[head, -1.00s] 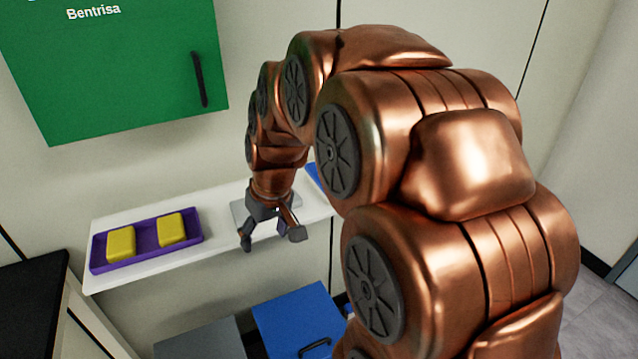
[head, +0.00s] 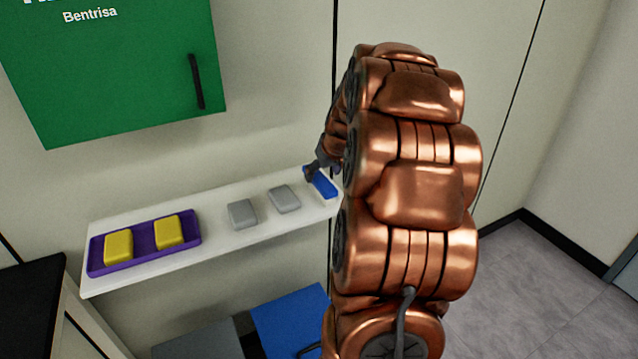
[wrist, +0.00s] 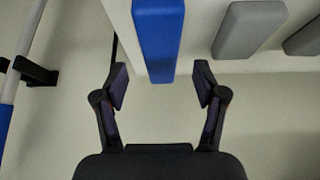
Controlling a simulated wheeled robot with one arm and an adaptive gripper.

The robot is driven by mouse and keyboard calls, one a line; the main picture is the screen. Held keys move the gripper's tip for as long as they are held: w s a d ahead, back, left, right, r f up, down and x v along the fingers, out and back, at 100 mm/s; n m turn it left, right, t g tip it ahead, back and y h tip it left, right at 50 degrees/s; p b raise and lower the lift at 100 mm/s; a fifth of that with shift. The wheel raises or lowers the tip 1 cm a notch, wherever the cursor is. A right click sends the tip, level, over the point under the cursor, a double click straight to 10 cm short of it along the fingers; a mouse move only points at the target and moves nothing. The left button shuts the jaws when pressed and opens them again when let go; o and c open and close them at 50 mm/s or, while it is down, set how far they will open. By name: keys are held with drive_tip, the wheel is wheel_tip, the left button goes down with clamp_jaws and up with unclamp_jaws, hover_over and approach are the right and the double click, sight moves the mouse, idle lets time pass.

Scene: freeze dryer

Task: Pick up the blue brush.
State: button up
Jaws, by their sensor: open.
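The blue brush (head: 321,183) lies at the right end of the white wall shelf. It looks like a plain blue block, and my arm hides part of its surroundings in the head view. In the wrist view the brush (wrist: 158,40) points down toward the gap between my fingers. My gripper (wrist: 160,85) is open, with one finger on each side of the line of the brush. The brush's near end is just beyond the fingertips or level with them. In the head view my gripper (head: 314,170) is at the brush, partly hidden by my arm.
Two grey blocks (head: 242,214) (head: 284,198) lie left of the brush on the shelf (head: 215,249). A purple tray (head: 190,238) with two yellow blocks (head: 118,247) (head: 168,232) is further left. A green cabinet (head: 120,80) hangs above. A blue box (head: 290,318) stands below.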

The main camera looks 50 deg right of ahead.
sight(318, 175)
drive_tip(key=shift+p+x, duration=1)
drive_tip(key=shift+x, duration=1.65)
drive_tip(key=shift+s+a, duration=0.1)
clamp_jaws()
drive_tip(key=shift+r, duration=0.2)
wheel_tip(318, 175, up, 2)
drive_tip(key=shift+r+b, duration=0.1)
drive_tip(key=shift+b, duration=0.45)
drive_tip(key=shift+s+a+r, duration=0.1)
drive_tip(key=shift+r, duration=0.4)
drive_tip(key=s+a+r+b, duration=0.1)
drive_tip(key=s+a+b, duration=0.3)
drive_tip(key=s+a, duration=0.6)
drive_tip(key=shift+a+r, duration=0.25)
drive_tip(key=shift+a, duration=0.75)
drive_tip(key=shift+s, duration=0.1)
